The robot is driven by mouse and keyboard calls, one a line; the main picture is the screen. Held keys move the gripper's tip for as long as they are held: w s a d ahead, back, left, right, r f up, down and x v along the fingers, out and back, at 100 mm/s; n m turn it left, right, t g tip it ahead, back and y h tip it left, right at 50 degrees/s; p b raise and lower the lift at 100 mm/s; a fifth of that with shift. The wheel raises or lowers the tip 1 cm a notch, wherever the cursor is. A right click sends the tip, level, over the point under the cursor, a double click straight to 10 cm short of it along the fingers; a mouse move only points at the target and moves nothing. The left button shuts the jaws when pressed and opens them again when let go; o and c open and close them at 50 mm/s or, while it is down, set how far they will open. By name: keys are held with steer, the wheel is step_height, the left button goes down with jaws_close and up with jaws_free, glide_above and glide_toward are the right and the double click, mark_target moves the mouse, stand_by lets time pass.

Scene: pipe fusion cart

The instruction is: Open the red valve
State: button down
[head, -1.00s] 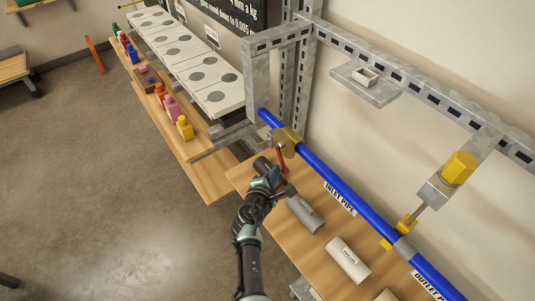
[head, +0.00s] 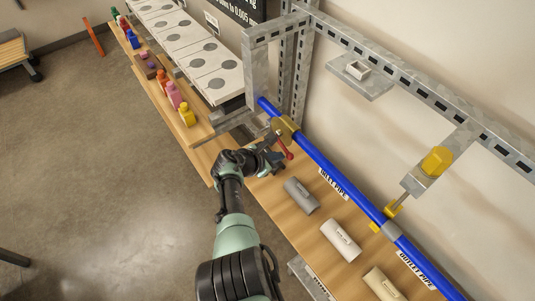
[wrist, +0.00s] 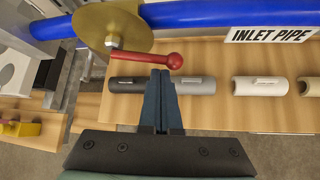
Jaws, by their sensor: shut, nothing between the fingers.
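The red valve handle (head: 285,148) is a red lever with a ball end, fixed to a brass-coloured valve body (head: 284,126) on the blue inlet pipe (head: 330,176). In the wrist view the red lever (wrist: 146,59) lies nearly level, its ball end to the right, in front of the round brass disc (wrist: 112,32). My gripper (wrist: 158,76) is shut and empty, its fingertips just below the ball end in that view; I cannot tell whether they touch it. In the head view my gripper (head: 277,158) is close beside the lever and partly overlaps it.
Below the pipe, a wooden shelf (head: 270,200) holds a grey cylinder (head: 301,195), a white one (head: 341,240) and a cream one (head: 383,285). A metal frame (head: 400,68) stands behind. Coloured bottles (head: 172,95) line the left shelf. The floor at left is open.

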steer(key=shift+w+b, duration=0.15)
steer(key=shift+b, duration=0.2)
steer(key=shift+w+a+b, duration=0.45)
steer(key=shift+w+b, duration=0.05)
steer(key=shift+b, duration=0.25)
